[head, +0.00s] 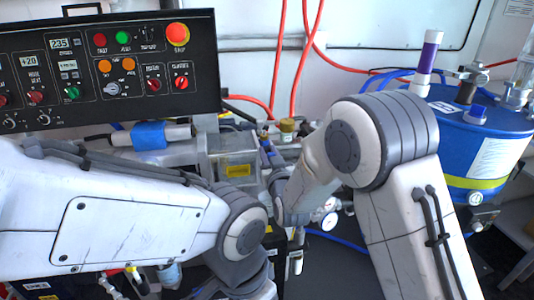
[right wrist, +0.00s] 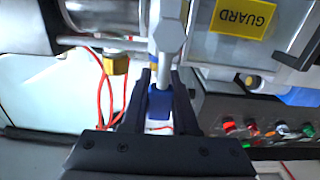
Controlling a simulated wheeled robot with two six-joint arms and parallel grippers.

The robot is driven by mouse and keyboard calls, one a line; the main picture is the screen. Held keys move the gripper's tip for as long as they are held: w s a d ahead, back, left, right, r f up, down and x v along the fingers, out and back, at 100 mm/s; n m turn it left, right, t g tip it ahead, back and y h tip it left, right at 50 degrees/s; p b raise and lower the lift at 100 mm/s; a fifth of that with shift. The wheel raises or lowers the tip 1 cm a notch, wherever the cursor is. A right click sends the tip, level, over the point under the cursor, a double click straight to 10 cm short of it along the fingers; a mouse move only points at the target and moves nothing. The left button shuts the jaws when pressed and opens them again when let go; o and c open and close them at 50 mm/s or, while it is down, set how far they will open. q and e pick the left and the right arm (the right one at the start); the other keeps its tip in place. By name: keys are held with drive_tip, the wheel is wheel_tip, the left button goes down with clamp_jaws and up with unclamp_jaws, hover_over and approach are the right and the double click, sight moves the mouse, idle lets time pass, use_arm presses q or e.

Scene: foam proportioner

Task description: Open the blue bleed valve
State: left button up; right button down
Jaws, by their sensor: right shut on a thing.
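The blue bleed valve handle (right wrist: 160,104) shows in the right wrist view below a grey metal fitting (right wrist: 167,38). My right gripper (right wrist: 162,92) is shut on this blue handle, with one dark finger on each side of it. In the head view my right gripper (head: 269,152) reaches in beside the pump parts at the middle, and my own arm hides much of it. I cannot tell from these frames how far the valve is turned. My left arm crosses the lower left of the head view, and its gripper is not in view.
A control panel (head: 108,70) with buttons and knobs fills the upper left. A blue drum (head: 465,145) stands at the right. Red hoses (head: 276,60) hang behind the pump. A yellow guard label (right wrist: 242,17) and a brass fitting (right wrist: 116,65) lie near my right gripper.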

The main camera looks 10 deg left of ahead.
drive_tip(key=c, duration=0.7)
unclamp_jaws()
drive_tip(key=b+v, duration=0.1)
drive_tip(key=v, duration=0.9)
drive_tip(key=shift+s, duration=0.2)
